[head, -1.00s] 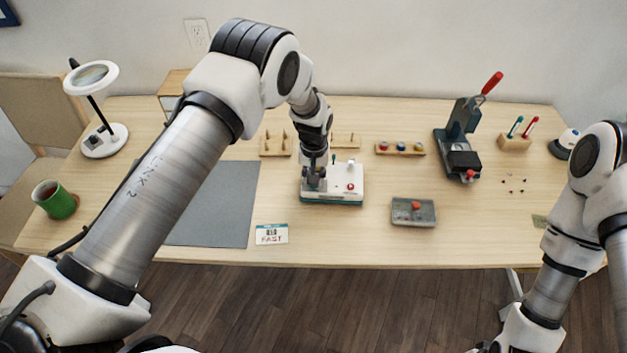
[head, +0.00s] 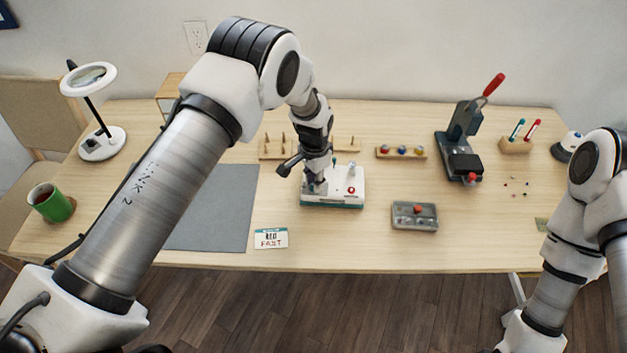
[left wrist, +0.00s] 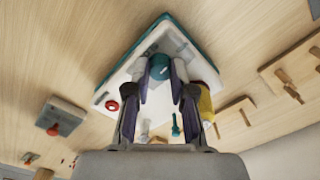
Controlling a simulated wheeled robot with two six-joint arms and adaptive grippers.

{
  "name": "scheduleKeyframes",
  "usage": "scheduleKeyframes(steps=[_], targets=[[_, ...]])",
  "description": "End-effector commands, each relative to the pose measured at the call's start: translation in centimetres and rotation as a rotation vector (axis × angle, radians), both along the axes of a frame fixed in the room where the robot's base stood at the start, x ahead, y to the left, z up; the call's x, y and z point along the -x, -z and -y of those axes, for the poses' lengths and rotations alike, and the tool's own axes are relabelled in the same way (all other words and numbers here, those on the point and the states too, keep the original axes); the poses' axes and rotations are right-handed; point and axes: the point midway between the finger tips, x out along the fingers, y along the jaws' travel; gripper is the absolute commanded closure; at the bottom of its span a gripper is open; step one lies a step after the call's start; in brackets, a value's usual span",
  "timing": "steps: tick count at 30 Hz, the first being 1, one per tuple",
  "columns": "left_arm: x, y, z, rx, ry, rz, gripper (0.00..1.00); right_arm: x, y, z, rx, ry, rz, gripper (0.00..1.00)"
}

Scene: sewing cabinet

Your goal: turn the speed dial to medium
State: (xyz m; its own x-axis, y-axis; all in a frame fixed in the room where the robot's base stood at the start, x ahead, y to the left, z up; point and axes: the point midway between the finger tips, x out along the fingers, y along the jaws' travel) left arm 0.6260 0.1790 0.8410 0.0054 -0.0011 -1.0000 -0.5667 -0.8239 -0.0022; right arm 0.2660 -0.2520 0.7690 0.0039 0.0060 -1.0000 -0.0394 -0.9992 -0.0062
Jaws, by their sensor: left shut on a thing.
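The white machine with a teal base (head: 345,200) stands near the middle of the table. A red button (head: 351,190) is on its top right. My left gripper (head: 315,187) reaches down over the machine's left part and hides the dial in the head view. In the left wrist view, the fingers of my left gripper (left wrist: 160,78) are closed around a round teal dial (left wrist: 160,66) on the white top. The red button (left wrist: 112,105) shows beside them. The dial's marks and setting cannot be read. My right gripper is out of view.
A card with FAST on it (head: 270,238) lies in front of the machine, right of a grey mat (head: 215,215). A grey tray (head: 415,225) lies right. A press (head: 462,140), wooden peg racks and a rack of coloured knobs (head: 402,154) stand behind.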

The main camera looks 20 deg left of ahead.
Motion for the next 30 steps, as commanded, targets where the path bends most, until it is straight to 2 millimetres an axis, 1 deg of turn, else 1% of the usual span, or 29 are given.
scheduleKeyframes(steps=[1, 8, 20, 21, 22, 30], targets=[[0.13, 0.33, 0.13, 0.001, 0.016, -0.002, 1.00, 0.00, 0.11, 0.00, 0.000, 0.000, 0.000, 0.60], [0.17, 0.35, 0.15, 0.000, 0.064, -0.003, 1.00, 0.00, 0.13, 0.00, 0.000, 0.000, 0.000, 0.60], [0.24, 0.40, 0.16, 0.001, 0.069, -0.005, 1.00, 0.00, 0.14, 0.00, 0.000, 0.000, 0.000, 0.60], [0.25, 0.40, 0.15, 0.001, 0.069, -0.005, 0.63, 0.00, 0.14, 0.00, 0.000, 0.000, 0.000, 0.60], [0.23, 0.37, 0.14, 0.000, 0.068, -0.005, 0.52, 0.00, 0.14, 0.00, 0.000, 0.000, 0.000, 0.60], [0.13, 0.16, 0.08, 0.000, 0.068, -0.003, 0.52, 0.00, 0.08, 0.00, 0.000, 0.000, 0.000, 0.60]])
